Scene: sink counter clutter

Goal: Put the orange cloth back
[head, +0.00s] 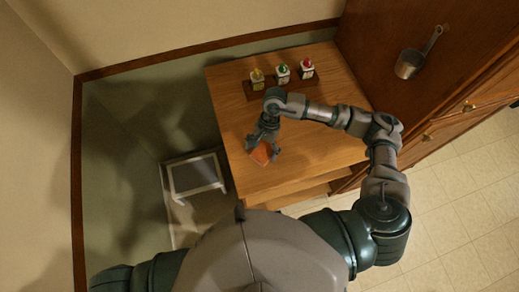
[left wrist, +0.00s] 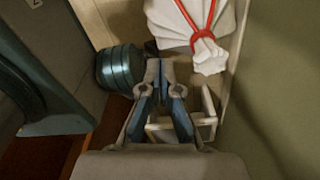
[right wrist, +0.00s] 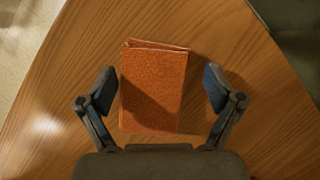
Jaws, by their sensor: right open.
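The orange cloth (right wrist: 152,92) lies folded in a rectangle on the wooden counter in the right wrist view. It also shows small in the head view (head: 262,155), partly covered by my gripper. My right gripper (right wrist: 159,86) is open, with one finger on each side of the cloth and a gap of bare wood beside each finger. In the head view my right gripper (head: 264,143) points down over the cloth near the counter's left edge. My left gripper (left wrist: 160,68) shows in the left wrist view with its fingertips together and nothing seen between them.
Three small bottles with yellow, green and red tops (head: 283,72) stand on a dark strip at the counter's back. A white frame (head: 196,177) stands left of the counter. A white pleated thing with a red band (left wrist: 205,40) is beyond my left gripper.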

